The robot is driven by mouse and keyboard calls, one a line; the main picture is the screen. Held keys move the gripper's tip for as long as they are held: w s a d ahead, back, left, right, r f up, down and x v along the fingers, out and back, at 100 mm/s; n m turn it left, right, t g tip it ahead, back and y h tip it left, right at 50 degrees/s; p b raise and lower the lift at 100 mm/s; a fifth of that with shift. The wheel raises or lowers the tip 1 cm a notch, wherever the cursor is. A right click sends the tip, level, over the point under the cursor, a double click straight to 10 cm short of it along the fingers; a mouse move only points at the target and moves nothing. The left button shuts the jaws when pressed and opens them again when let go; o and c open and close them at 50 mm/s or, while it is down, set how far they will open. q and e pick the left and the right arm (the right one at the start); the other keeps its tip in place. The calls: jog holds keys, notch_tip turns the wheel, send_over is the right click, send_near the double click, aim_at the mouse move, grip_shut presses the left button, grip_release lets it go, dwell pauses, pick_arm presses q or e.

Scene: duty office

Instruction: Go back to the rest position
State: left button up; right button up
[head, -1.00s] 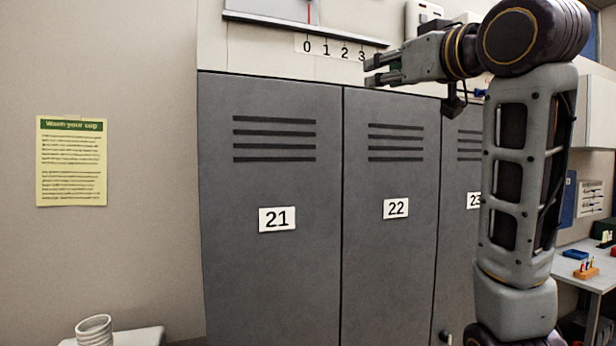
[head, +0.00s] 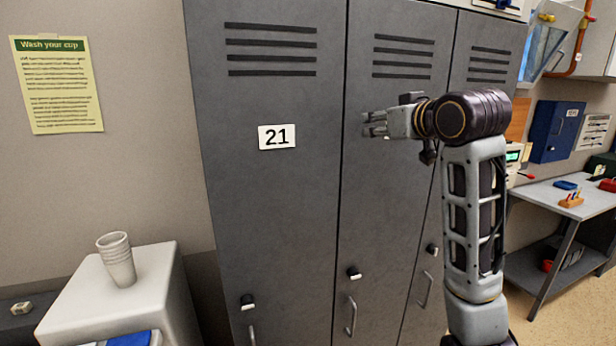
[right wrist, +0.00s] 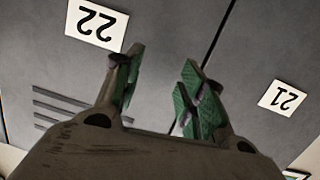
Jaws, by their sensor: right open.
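My right gripper (head: 376,125) is raised in front of the grey lockers, with its fingers pointing left in the head view. It hides the number plate of the middle locker there. In the right wrist view its fingers (right wrist: 158,92) stand apart with nothing between them, and the locker doors with plates 22 (right wrist: 97,24) and 21 (right wrist: 282,98) show behind, upside down. My left gripper is not in view.
Locker 21 (head: 265,190) and its neighbours have closed doors. A white cabinet (head: 75,315) with a stack of cups (head: 117,260) stands at the lower left. A work table (head: 575,195) with small items is at the right. Floor shows at the lower right.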

jog(key=s+d+f+m+g+h, duration=0.1)
jog(key=s+f+g, duration=0.2)
jog(key=f, duration=1.5)
jog(key=s+d+f+m+g+h, duration=0.1)
jog(key=s+d+f+g, duration=0.15)
jog(key=f, duration=1.55)
jog(key=s+d+f+g+h, duration=0.25)
jog(key=s+f+g, duration=0.35)
jog(key=s+f, duration=1.95)
jog(key=s+f+g, duration=0.1)
jog(key=s+f, duration=0.1)
jog(key=f, duration=1.3)
jog(key=s+f, duration=0.2)
jog(key=f, duration=1.4)
jog(key=s+d+f+g, duration=0.1)
jog(key=s+d+f, duration=0.1)
jog(key=s+f, duration=0.8)
jog(key=s+d+f, duration=0.2)
jog(key=s+f, duration=0.8)
jog(key=s, duration=0.2)
jog(key=shift+d+f+g, duration=0.15)
jog(key=shift+f+g, duration=0.05)
jog(key=shift+g, duration=0.15)
